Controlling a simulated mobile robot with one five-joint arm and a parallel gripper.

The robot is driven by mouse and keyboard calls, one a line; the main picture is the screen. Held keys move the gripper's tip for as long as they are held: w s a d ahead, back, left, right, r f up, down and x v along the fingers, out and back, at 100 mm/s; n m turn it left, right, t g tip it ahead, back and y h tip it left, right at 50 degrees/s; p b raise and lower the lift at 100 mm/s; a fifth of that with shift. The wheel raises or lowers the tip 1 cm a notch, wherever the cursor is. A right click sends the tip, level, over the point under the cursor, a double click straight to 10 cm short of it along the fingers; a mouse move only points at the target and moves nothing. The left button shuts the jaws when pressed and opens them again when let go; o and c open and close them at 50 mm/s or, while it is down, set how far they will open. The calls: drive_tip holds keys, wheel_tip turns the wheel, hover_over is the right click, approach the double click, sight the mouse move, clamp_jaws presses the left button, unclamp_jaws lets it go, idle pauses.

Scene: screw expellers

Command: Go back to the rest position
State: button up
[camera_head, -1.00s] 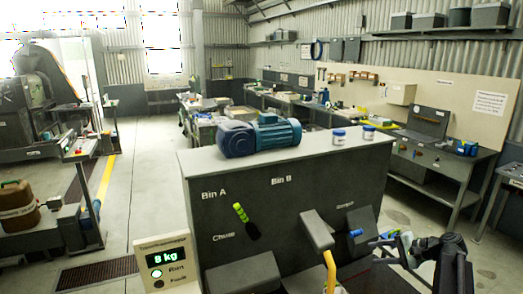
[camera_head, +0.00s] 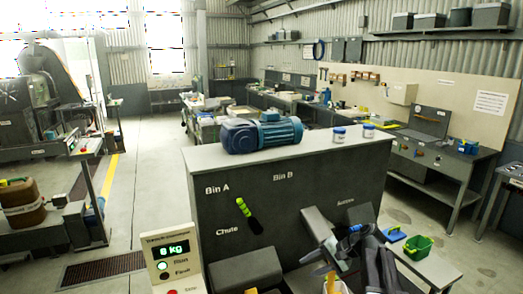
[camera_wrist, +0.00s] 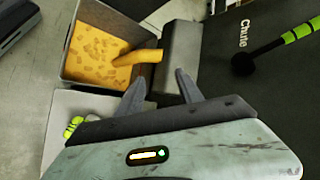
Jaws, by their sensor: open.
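My gripper (camera_head: 340,246) is in front of the machine's sampler side in the head view, partly mixed with dark shapes of my arm. In the wrist view its two grey fingers (camera_wrist: 161,88) stand apart with nothing between them. Beyond them a grey bin (camera_wrist: 72,70) holds yellow pieces. A yellow stream (camera_wrist: 138,59) runs from the grey chute spout (camera_wrist: 181,55) into it. The display (camera_head: 174,250) reads 8 kg.
The grey machine cabinet (camera_head: 320,180) fills the middle, with a blue motor (camera_head: 262,133) and small jars (camera_head: 339,135) on top. Open floor lies to the left.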

drive_tip(key=s+a+f+n+g+h, duration=0.25)
drive_tip(key=s+a+f, duration=0.25)
drive_tip(key=s+a, duration=0.35)
drive_tip(key=s+d+f+n+h, duration=0.2)
drive_tip(key=s+d+n+h, duration=0.2)
drive_tip(key=s+d+h, duration=0.2)
drive_tip(key=shift+d+f, duration=0.2)
drive_tip(key=shift+d, duration=0.75)
drive_tip(key=shift+s+g, duration=0.1)
drive_tip(key=shift+g, duration=0.15)
